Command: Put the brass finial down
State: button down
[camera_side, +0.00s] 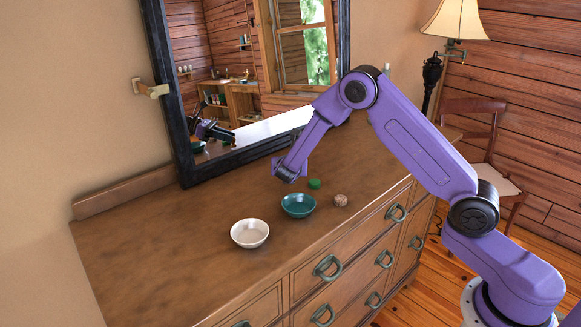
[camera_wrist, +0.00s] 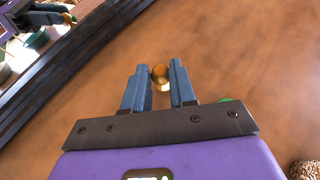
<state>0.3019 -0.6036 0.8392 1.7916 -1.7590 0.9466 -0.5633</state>
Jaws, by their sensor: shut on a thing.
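The brass finial (camera_wrist: 160,76) is a small, shiny golden piece between my two fingertips in the wrist view. My gripper (camera_wrist: 159,70) is shut on it. In the side view my gripper (camera_side: 287,178) points down low over the dresser top (camera_side: 160,240), behind the teal bowl and left of a small green object. The finial cannot be made out in the side view. I cannot tell whether it touches the wood.
A teal bowl (camera_side: 298,206), a cream bowl (camera_side: 250,233), a small green object (camera_side: 314,183) and a speckled brown ball (camera_side: 340,200) stand nearby. The dark-framed mirror (camera_side: 180,120) rises behind. The dresser's left part is clear.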

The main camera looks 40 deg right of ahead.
jog(key=shift+f, duration=0.4)
jog(key=shift+f, duration=0.2)
jog(key=c, duration=0.9)
grip_release()
jog(key=shift+r, duration=0.15)
jog(key=shift+s+a+r, duration=0.1)
jog(key=shift+a+r, duration=0.05)
jog(key=shift+r, duration=0.05)
jog(key=v, duration=1.1)
jog(key=shift+s+a, duration=0.2)
jog(key=shift+s, duration=0.05)
